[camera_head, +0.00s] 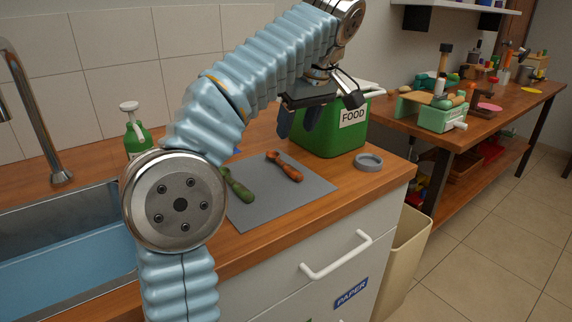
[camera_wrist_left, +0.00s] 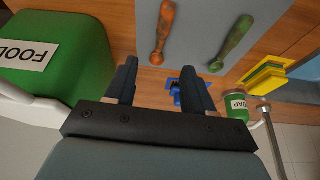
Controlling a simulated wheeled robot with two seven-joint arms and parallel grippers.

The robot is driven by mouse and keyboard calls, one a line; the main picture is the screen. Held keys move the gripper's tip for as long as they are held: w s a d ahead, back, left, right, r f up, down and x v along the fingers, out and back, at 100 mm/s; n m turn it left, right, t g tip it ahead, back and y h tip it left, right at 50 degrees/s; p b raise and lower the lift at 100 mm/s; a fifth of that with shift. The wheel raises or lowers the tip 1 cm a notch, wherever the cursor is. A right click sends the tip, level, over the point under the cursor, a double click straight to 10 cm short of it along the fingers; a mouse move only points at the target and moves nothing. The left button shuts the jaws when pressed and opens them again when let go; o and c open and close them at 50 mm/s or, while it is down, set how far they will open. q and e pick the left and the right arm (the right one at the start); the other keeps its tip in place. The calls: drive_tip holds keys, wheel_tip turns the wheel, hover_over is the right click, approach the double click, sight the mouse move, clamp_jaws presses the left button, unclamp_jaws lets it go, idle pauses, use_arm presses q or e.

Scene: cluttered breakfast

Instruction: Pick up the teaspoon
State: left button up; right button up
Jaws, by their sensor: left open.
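Two spoon-shaped utensils lie apart on a grey mat (camera_head: 270,205): a green one (camera_head: 238,186) and an orange-brown one (camera_head: 286,166). Both also show in the left wrist view, the orange-brown one (camera_wrist_left: 161,35) left of the green one (camera_wrist_left: 234,40). I cannot tell which is the teaspoon. My left gripper (camera_head: 298,122) hangs above the counter behind the mat, in front of the green bin. Its fingers are apart with nothing between them, and it touches neither utensil. In the wrist view its fingertips (camera_wrist_left: 159,68) point toward the mat side. My right gripper is not in view.
The green FOOD bin (camera_head: 330,138) stands close beside my left gripper. A grey ring (camera_head: 369,161) lies near the counter's right end. A green soap bottle (camera_head: 137,135) stands by the sink (camera_head: 70,245). A small blue object (camera_wrist_left: 175,91) shows between the fingers in the wrist view.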

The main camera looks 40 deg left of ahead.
use_arm(q)
hover_over(287, 164)
drive_tip(key=d, duration=0.2)
drive_tip(key=f, duration=0.4)
drive_tip(key=shift+s, duration=0.3)
drive_tip(key=shift+d+x, duration=0.15)
drive_tip(key=shift+x, duration=1.25)
drive_tip(key=shift+d+x, duration=0.2)
drive_tip(key=shift+x, duration=1.2)
drive_tip(key=shift+s+f, duration=0.1)
drive_tip(key=shift+s, duration=0.1)
clamp_jaws()
